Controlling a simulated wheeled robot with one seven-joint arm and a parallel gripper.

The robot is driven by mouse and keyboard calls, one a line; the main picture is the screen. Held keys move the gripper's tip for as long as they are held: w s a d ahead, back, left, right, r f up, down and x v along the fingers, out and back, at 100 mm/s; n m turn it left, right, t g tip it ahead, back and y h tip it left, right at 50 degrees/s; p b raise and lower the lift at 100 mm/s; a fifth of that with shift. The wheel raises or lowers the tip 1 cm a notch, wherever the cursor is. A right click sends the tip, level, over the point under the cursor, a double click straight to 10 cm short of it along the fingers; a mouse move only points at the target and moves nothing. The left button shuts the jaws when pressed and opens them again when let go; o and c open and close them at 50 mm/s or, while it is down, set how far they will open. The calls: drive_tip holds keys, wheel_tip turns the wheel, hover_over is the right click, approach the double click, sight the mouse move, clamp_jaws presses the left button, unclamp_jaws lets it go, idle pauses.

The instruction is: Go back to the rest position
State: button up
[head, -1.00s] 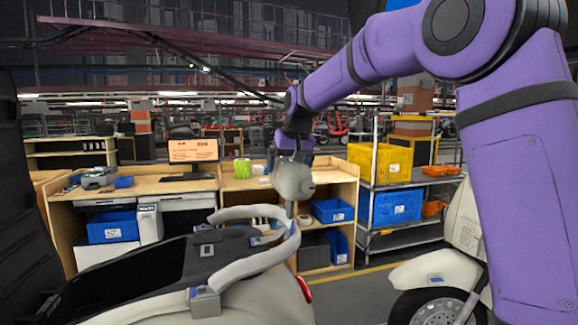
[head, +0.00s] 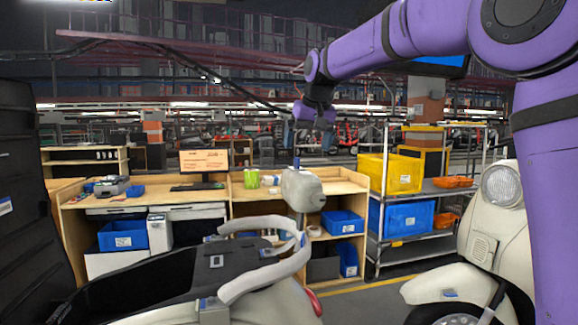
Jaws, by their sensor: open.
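My gripper (head: 298,150) hangs at the end of my purple arm, near the picture's middle. It is small and dark here, and its fingers are hard to make out. It is above a rounded light-grey pad (head: 303,190), with no object visible in it. The pad stands at the rear of a cream scooter body (head: 262,303) with a pale curved rail (head: 262,276) and a dark open seat area. My arm reaches in from the right edge, raised over the scene.
A wooden workbench (head: 150,201) with a monitor and blue bins stands behind the scooter. A metal rack (head: 430,190) holds a yellow crate (head: 400,174) and a blue crate (head: 403,217). Another cream scooter (head: 490,230) is at right. A dark panel (head: 28,200) fills the left edge.

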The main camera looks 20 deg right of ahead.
drive_tip(key=s+d+f, duration=0.2)
drive_tip(key=s, duration=0.9)
drive_tip(key=s+d+f, duration=0.2)
drive_tip(key=s+d, duration=0.1)
drive_tip(key=s, duration=0.8)
drive_tip(key=s+d+f, duration=0.1)
drive_tip(key=s+f, duration=0.4)
drive_tip(key=s, duration=0.3)
drive_tip(key=s+f+h, duration=0.1)
drive_tip(key=s+f, duration=0.5)
drive_tip(key=s, duration=0.2)
drive_tip(key=shift+s+d+f+t, duration=0.2)
drive_tip(key=shift+s+d+t, duration=0.15)
drive_tip(key=shift+d+t, duration=0.05)
